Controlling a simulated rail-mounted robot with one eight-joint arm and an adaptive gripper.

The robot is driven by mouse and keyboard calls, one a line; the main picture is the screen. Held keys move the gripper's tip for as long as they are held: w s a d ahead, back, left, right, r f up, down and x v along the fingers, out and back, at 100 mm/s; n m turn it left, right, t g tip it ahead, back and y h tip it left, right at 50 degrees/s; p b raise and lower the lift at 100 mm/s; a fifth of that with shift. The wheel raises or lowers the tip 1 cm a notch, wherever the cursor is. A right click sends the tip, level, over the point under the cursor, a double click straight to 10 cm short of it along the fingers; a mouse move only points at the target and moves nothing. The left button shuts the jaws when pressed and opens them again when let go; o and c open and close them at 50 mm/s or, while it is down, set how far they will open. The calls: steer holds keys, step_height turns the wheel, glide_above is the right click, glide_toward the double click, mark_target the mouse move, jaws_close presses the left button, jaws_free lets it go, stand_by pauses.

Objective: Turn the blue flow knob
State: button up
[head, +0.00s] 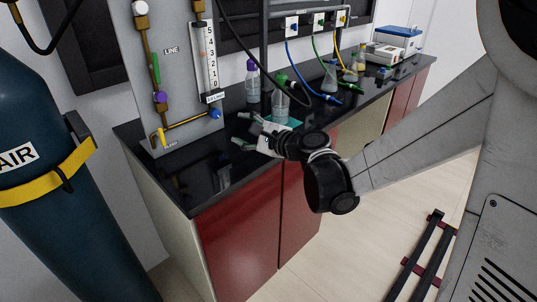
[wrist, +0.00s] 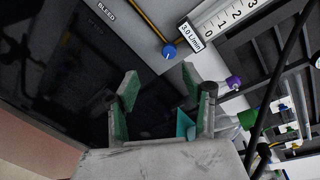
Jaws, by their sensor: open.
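The blue flow knob (head: 215,113) is at the foot of the upright flow meter scale (head: 210,60) on the grey gas panel. In the wrist view the blue knob (wrist: 169,51) is ahead of the fingertips, a little nearer the right finger, with a white mark on its face. My gripper (head: 243,129) is over the black bench, to the right of the knob and apart from it. The wrist view shows my gripper (wrist: 160,78) open, with green inner pads and nothing between the fingers.
A purple-capped bottle (head: 252,82) and a green-capped bottle (head: 281,95) stand close behind my gripper. A purple knob (head: 160,97) and a yellow bleed valve (head: 160,137) are on the panel's left pipe. A dark AIR cylinder (head: 60,200) stands at left.

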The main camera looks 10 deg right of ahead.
steer(key=s+d+n+g+h, duration=0.3)
steer(key=s+n, duration=0.6)
steer(key=s, duration=0.5)
steer(key=shift+d+r+n+h, duration=0.3)
steer(key=shift+d+r+h, duration=0.2)
steer(key=shift+d, duration=0.4)
steer(key=s+d+f+n+g+h, duration=0.1)
steer(key=s+d+n+h, duration=0.2)
steer(key=s+d, duration=0.2)
steer(key=s+d+f+n+g+h+p, duration=0.1)
steer(key=s+d+f+n+h, duration=0.1)
steer(key=s+d, duration=0.4)
steer(key=s+n+h, duration=0.1)
steer(key=s+n, duration=0.1)
steer(key=s, duration=0.3)
steer(key=shift+g, duration=0.4)
stand_by(3.7)
